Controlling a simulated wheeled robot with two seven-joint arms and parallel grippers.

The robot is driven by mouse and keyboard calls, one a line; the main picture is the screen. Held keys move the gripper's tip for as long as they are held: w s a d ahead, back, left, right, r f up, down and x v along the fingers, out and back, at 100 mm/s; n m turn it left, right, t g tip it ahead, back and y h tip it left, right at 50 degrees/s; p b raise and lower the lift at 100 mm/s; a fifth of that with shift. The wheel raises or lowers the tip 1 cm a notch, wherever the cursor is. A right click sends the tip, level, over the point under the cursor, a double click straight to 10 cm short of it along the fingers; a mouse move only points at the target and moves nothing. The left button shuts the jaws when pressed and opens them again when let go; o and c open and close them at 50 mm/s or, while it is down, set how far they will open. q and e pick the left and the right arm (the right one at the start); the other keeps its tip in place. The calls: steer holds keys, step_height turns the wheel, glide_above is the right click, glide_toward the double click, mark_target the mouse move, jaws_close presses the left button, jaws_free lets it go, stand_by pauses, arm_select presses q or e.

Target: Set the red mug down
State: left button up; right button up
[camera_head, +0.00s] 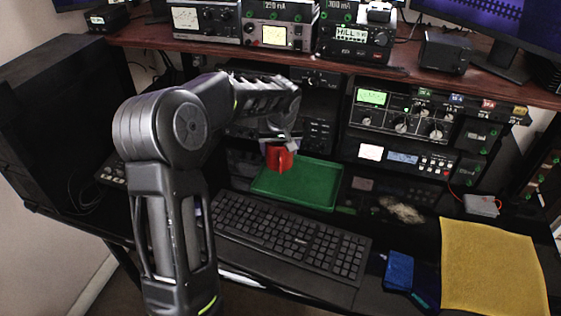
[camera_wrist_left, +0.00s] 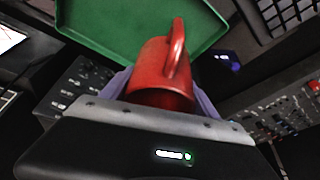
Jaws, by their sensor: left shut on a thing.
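The red mug (camera_head: 279,158) is held by my left gripper (camera_head: 277,141) at the left part of the green tray (camera_head: 312,197) in the head view. In the left wrist view the mug (camera_wrist_left: 160,74) sits between the two fingers of the gripper (camera_wrist_left: 162,92), with its handle facing up in the picture. The gripper is shut on the mug. The green tray (camera_wrist_left: 105,28) lies beyond the mug there. I cannot tell whether the mug touches the tray. The mug's lower part in the wrist view is hidden by the gripper body. My right gripper does not show.
A black keyboard (camera_head: 288,237) lies in front of the tray. Radio equipment (camera_head: 398,125) stands behind and right of it, under a wooden shelf (camera_head: 400,69). A yellow cloth (camera_head: 490,268) and a blue item (camera_head: 398,270) lie at the right.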

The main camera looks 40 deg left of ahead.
mark_target(281, 150)
arm_select(q)
steer(key=shift+r, duration=0.1)
steer(key=shift+f, duration=2.5)
steer(key=shift+f, duration=0.1)
steer(key=shift+f, duration=0.15)
steer(key=o, duration=1.7)
steer(key=shift+r, duration=0.2)
steer(key=shift+r, duration=0.15)
steer(key=v, duration=1.1)
steer(key=shift+s+d+r, duration=0.15)
steer(key=shift+d+r, duration=0.05)
steer(key=shift+r, duration=0.15)
